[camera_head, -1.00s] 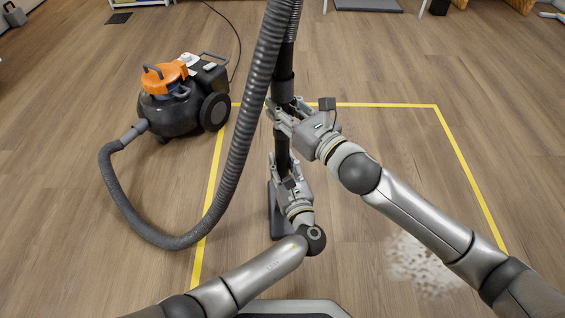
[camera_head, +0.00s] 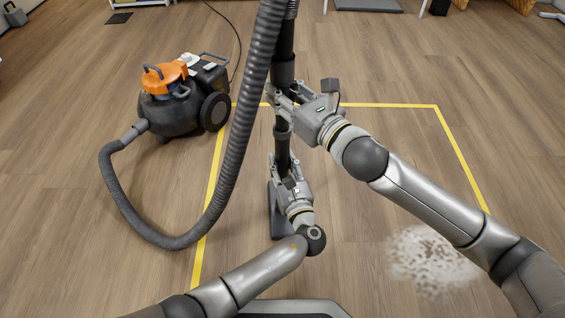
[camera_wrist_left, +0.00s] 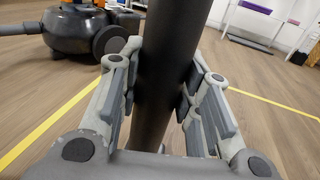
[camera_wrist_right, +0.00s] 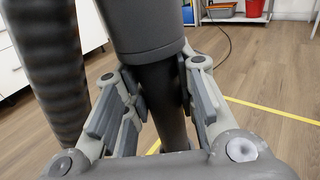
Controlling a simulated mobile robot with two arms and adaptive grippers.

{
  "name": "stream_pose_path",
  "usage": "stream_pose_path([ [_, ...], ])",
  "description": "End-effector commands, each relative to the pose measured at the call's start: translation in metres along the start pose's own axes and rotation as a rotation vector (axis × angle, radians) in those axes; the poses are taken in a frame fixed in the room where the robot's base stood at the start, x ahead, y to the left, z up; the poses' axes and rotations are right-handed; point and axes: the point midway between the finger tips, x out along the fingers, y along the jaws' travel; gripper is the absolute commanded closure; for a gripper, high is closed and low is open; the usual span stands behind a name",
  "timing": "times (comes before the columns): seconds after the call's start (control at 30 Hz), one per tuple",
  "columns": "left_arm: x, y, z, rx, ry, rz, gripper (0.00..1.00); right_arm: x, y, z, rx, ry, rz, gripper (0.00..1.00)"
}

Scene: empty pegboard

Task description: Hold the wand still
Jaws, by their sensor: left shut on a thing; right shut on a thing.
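The black vacuum wand (camera_head: 283,147) stands close to upright in front of me, its floor head (camera_head: 276,212) down on the wood floor and partly hidden by my left arm. My left gripper (camera_head: 283,166) is shut on the wand's lower part; the left wrist view shows the dark tube (camera_wrist_left: 165,75) between both fingers. My right gripper (camera_head: 281,100) is shut on the wand higher up, just below a thicker collar; the right wrist view shows the tube (camera_wrist_right: 165,95) between its fingers. The ribbed grey hose (camera_head: 241,130) hangs just left of the wand.
The orange and black vacuum body (camera_head: 178,105) stands at the left, joined to the hose, which loops over the floor. Yellow tape (camera_head: 385,105) marks an area on the floor. A pale patch of debris (camera_head: 432,262) lies at the right, beside my right arm. The floor around is open.

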Motion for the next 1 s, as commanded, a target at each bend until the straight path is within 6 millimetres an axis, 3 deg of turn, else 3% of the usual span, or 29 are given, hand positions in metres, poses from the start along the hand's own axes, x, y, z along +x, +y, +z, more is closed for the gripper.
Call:
stream_pose_path([
  [1.0,-0.001,0.001,-0.003,0.003,0.005,-0.001,0.92,0.000,0.000,0.045,-0.002,-0.008,0.001,1.00],
])
